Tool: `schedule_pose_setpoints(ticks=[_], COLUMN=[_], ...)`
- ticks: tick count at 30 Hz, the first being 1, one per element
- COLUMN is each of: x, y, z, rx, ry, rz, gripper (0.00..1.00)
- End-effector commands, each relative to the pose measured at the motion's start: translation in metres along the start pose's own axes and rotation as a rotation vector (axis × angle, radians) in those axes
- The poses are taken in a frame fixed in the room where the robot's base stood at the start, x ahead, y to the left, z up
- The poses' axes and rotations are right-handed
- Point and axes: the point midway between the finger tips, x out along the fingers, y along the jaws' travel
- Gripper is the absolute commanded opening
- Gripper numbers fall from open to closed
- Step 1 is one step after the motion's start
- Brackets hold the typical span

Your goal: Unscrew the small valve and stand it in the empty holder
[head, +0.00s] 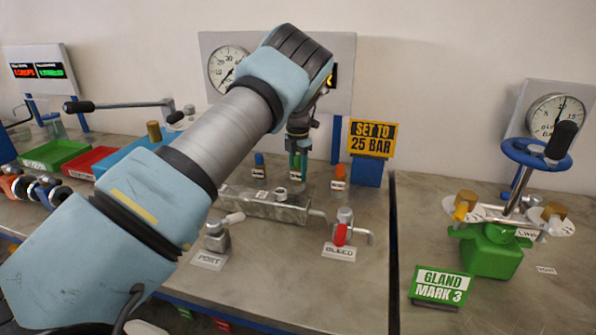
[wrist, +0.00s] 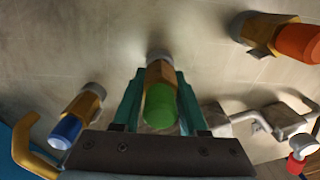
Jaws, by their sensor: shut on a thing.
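The small valve (wrist: 162,108), with a green cap and brass body, is between the teal fingers of my gripper (wrist: 158,76) in the wrist view. My gripper (head: 297,164) is shut on it, with the fingers pointing down behind the metal block (head: 265,207). The block's top port (head: 281,191) shows no valve in it. The valve is in line between a blue-capped valve (head: 259,165) and an orange-capped valve (head: 338,178). A grey ring shows at its lower end. I cannot tell whether it rests in a holder or hangs just above one.
The blue-capped valve (wrist: 80,115) and orange-capped valve (wrist: 275,37) flank my gripper. A red-handled bleed valve (head: 341,233) and a port fitting (head: 216,236) stand in front. A "SET TO 25 BAR" sign (head: 372,138) is at the right. Green (head: 55,155) and red trays are left.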

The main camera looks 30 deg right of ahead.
Motion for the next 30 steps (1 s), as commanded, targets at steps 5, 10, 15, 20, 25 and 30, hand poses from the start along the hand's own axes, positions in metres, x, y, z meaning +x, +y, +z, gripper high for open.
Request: schedule_pose_setpoints(ticks=[5,10,15,20,25,30], x=[0.0056,0.0105,0.0096,0.0097,0.0099,0.0058], y=[0.0002,0.0003,0.0003,0.0002,0.0002,0.0000], z=[0.0002,0.0002,0.0002,0.0002,0.0001,0.0004], rx=[0.000,0.000,0.000,0.000,0.000,0.000], ry=[-0.001,-0.001,-0.001,-0.001,0.000,-0.001], rz=[0.001,0.001,0.001,0.001,0.000,0.000], gripper=[0.00,0.00,0.59,0.77,0.77,0.77])
